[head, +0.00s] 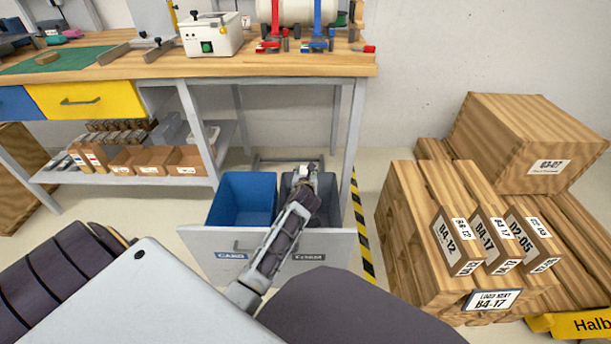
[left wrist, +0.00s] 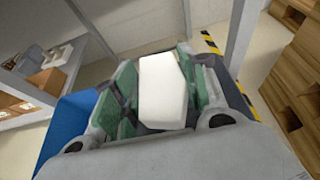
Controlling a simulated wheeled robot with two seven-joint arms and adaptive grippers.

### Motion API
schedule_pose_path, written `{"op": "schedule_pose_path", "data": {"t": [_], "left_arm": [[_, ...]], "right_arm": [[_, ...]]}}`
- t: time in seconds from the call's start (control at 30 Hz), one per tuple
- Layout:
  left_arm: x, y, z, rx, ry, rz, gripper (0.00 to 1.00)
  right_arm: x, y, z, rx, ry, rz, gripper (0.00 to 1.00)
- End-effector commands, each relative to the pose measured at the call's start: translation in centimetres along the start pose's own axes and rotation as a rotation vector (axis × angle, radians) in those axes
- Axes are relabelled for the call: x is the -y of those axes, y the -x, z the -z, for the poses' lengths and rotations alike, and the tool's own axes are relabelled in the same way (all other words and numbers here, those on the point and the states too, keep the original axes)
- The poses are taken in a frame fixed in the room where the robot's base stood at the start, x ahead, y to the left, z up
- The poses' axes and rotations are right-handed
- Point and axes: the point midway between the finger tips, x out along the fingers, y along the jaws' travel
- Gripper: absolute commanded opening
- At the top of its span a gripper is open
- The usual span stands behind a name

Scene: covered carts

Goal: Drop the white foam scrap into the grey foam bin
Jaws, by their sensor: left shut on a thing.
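The white foam scrap (left wrist: 163,88) is a pale block held between the green-padded fingers of my left gripper (left wrist: 163,82) in the left wrist view. In the head view my left gripper (head: 304,172) reaches down over the grey foam bin (head: 287,190), at the bin's far part. The bin is the right one of two in a pulled-out drawer, and its front label reads FOAM. My gripper and forearm hide much of its inside. The scrap is hardly visible in the head view. My right gripper is not in view.
A blue bin (head: 240,200) labelled CARD sits directly left of the grey one. The drawer front (head: 205,240) stands nearest me. A table leg (head: 354,150) rises close right of the bins, beside striped floor tape (head: 362,235). Wooden crates (head: 410,240) stand further right. The workbench (head: 290,66) is behind.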

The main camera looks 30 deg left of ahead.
Motion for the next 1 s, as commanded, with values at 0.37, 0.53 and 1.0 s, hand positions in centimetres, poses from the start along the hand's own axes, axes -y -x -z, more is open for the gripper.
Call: {"op": "schedule_pose_path", "data": {"t": [0.37, 0.53, 1.0], "left_arm": [[-0.01, -0.05, 0.10, 0.000, 0.000, 0.000, 0.33], [-0.01, -0.06, 0.10, 0.000, 0.000, 0.000, 0.55], [-0.02, -0.02, 0.13, 0.000, 0.000, 0.000, 0.68]], "right_arm": [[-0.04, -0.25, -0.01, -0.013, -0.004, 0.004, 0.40], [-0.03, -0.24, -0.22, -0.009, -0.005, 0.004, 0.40], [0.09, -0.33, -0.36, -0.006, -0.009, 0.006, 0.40]]}}
